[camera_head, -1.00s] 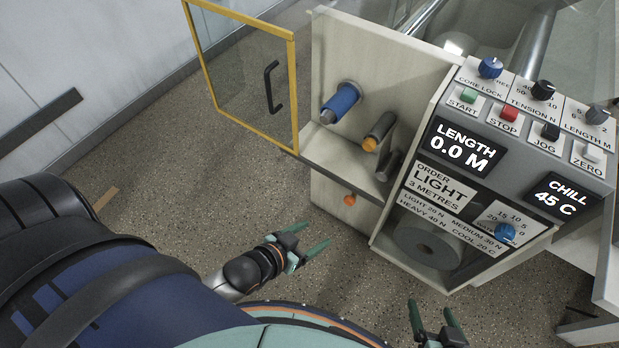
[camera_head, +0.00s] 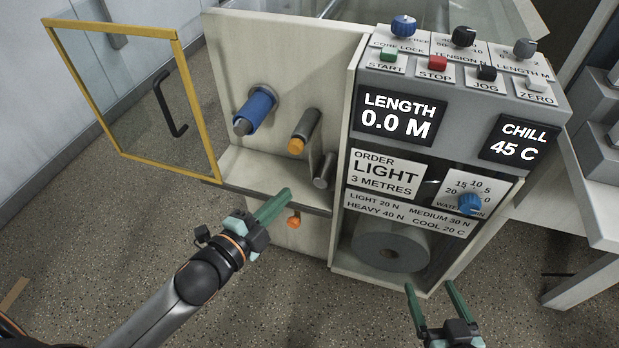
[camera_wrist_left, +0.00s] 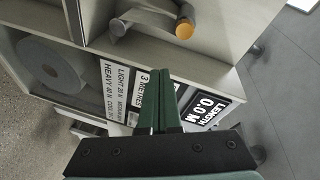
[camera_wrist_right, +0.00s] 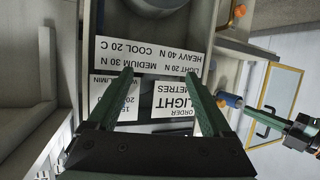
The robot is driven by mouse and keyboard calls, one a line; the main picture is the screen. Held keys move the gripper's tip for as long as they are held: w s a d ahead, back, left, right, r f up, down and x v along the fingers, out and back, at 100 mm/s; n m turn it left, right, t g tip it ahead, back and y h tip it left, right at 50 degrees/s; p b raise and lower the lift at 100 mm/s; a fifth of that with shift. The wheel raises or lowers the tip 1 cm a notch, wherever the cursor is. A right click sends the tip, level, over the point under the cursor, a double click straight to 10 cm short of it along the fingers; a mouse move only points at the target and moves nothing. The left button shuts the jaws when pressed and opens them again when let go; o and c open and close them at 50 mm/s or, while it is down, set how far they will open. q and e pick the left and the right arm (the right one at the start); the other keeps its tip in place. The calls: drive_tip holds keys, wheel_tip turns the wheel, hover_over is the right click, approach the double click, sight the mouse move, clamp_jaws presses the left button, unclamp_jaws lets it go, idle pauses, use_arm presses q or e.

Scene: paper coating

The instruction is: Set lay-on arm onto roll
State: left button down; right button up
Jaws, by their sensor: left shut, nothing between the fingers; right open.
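A blue roll (camera_head: 256,108) sits on a core sticking out of the pale machine panel. Below and right of it are a grey roller with an orange end (camera_head: 303,132) and a shorter grey cylinder (camera_head: 324,171). In the left wrist view a flat bar seems to link the orange end (camera_wrist_left: 185,28) and the grey cylinder (camera_wrist_left: 118,27); I take this as the lay-on arm, apart from the blue roll. My left gripper (camera_head: 280,203) is shut and empty, in front of the shelf and below these parts. My right gripper (camera_head: 434,287) is open and empty, before the machine's lower front.
An orange knob (camera_head: 293,221) sits below the shelf, close to my left gripper. A yellow-framed door (camera_head: 178,100) stands open at left. The control panel (camera_head: 455,75) is at right, with a large grey roll (camera_head: 392,247) in the bay below. Floor is free in front.

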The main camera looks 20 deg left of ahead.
sight(304, 131)
use_arm(q)
drive_tip(key=w+d+r+m+t+h+b, duration=0.1)
drive_tip(key=w+m+b, duration=0.3)
drive_tip(key=w, duration=0.7)
drive_tip(key=shift+r+m+h, duration=0.2)
drive_tip(key=shift+m+h, duration=0.1)
drive_tip(key=shift+m, duration=0.1)
use_arm(e)
wheel_tip(304, 131, up, 8)
drive_tip(key=w+n+t+y, duration=0.1)
drive_tip(key=w+t, duration=0.1)
drive_tip(key=t, duration=0.3)
drive_tip(key=shift+w+d+r+n+y, duration=0.15)
drive_tip(key=shift+w+d+n+y, duration=0.15)
drive_tip(key=shift+y, duration=0.1)
use_arm(q)
drive_tip(key=shift+r, duration=0.1)
